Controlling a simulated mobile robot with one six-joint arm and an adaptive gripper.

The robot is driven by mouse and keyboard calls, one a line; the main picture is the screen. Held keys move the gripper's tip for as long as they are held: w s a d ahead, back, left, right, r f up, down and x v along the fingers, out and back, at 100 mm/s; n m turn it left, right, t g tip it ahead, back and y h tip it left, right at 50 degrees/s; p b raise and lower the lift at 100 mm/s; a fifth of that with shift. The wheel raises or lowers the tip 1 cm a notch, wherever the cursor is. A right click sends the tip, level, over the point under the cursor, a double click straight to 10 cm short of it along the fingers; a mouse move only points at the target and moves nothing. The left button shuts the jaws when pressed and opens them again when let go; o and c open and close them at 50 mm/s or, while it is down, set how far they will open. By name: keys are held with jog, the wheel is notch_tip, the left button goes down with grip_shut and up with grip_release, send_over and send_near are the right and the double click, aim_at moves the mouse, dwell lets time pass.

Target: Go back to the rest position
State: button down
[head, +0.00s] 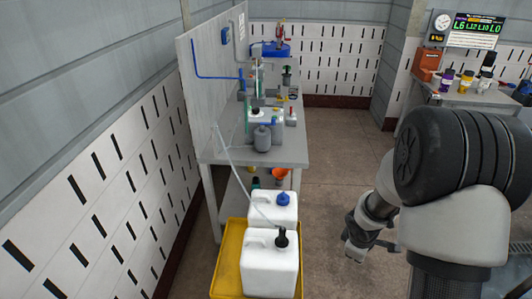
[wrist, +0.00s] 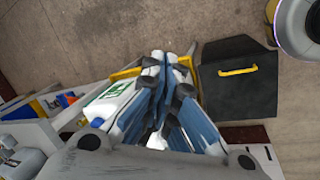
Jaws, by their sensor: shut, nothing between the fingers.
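My gripper (head: 355,250) hangs in the free space right of the white canisters in the head view, with its fingers pointing down. It is empty and apart from everything around it. The wrist view shows its fingers (wrist: 167,62) drawn together with nothing between them. My dark and light grey arm fills the right side of the head view and hides part of the floor behind it.
Two white canisters (head: 268,267) stand in a yellow tray (head: 226,262) before a grey workbench (head: 288,151) with bottles. Another table (head: 462,97) stands at the back right. A black panel with a yellow handle (wrist: 238,72) shows in the wrist view. Mid-floor is clear.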

jog(key=s+a+r+m+t, duration=0.1)
jog(key=s+a+r+m, duration=0.2)
jog(key=r, duration=0.7)
jog(key=s+r+m, duration=0.3)
jog(key=s+r, duration=0.2)
jog(key=r, duration=0.4)
jog(key=s+a+r+m+y, duration=0.1)
jog(key=s+a+r+m, duration=0.1)
jog(key=s, duration=0.5)
jog(key=s+a+r+m+y, duration=0.1)
jog(key=s+a+r+m, duration=0.1)
jog(key=s+a+r, duration=0.3)
jog(key=s+a, duration=0.2)
jog(key=s, duration=0.1)
jog(key=shift+r+m+t, duration=0.2)
jog(key=shift+m+t, duration=0.1)
jog(key=shift+t, duration=0.1)
jog(key=shift+a, duration=0.1)
